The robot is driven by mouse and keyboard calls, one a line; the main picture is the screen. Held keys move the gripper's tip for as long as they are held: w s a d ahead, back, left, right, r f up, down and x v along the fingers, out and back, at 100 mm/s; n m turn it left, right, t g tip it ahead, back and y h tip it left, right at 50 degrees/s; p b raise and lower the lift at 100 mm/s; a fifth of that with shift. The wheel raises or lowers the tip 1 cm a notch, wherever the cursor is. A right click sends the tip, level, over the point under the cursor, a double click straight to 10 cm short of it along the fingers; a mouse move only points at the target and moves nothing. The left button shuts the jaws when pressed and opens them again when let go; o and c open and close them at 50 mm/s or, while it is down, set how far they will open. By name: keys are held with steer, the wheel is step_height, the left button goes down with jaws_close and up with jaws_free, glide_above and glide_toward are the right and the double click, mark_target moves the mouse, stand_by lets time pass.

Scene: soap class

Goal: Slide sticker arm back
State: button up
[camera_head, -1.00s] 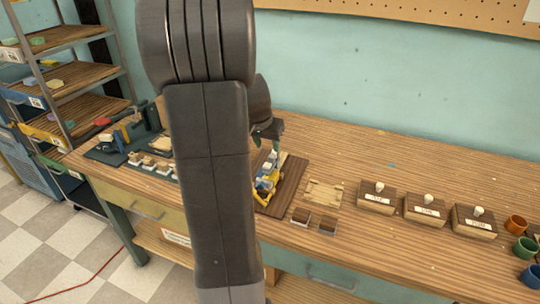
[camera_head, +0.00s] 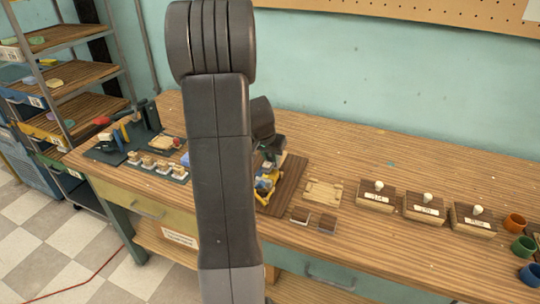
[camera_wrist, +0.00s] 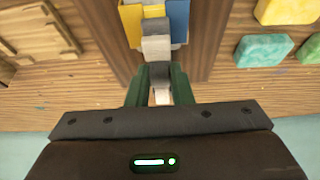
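The sticker device (camera_head: 266,184), with yellow, blue and grey parts, stands on a dark wooden board (camera_head: 288,188) on the bench. In the wrist view its yellow and blue blocks (camera_wrist: 178,22) flank a light grey arm piece (camera_wrist: 156,45) that points toward my gripper. My gripper (camera_wrist: 160,74) has its two green fingers on either side of a darker grey piece at the near end of that arm. Whether the fingers touch it or leave a small gap I cannot tell. In the head view my own arm hides part of the device and most of my gripper.
Several labelled boxes with knobs (camera_head: 376,196) and coloured cups (camera_head: 515,223) stand further right. Soap pieces (camera_wrist: 264,52) lie beside the board. A shelf rack (camera_head: 70,85) stands left.

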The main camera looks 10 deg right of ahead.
jaws_close()
steer(key=w+d, duration=0.1)
steer(key=w, duration=0.1)
steer(key=w+d+p, duration=0.1)
steer(key=w+d, duration=0.1)
steer(key=w, duration=0.1)
steer(key=w+d, duration=0.2)
steer(key=shift+w+r, duration=0.1)
steer(key=shift+w, duration=0.05)
steer(key=shift+r, duration=0.1)
steer(key=shift+w, duration=0.1)
steer(key=o, duration=0.6)
jaws_free()
steer(key=shift+w, duration=0.1)
steer(key=v, duration=1.3)
steer(key=shift+s+r, duration=0.2)
steer(key=shift+r, duration=0.05)
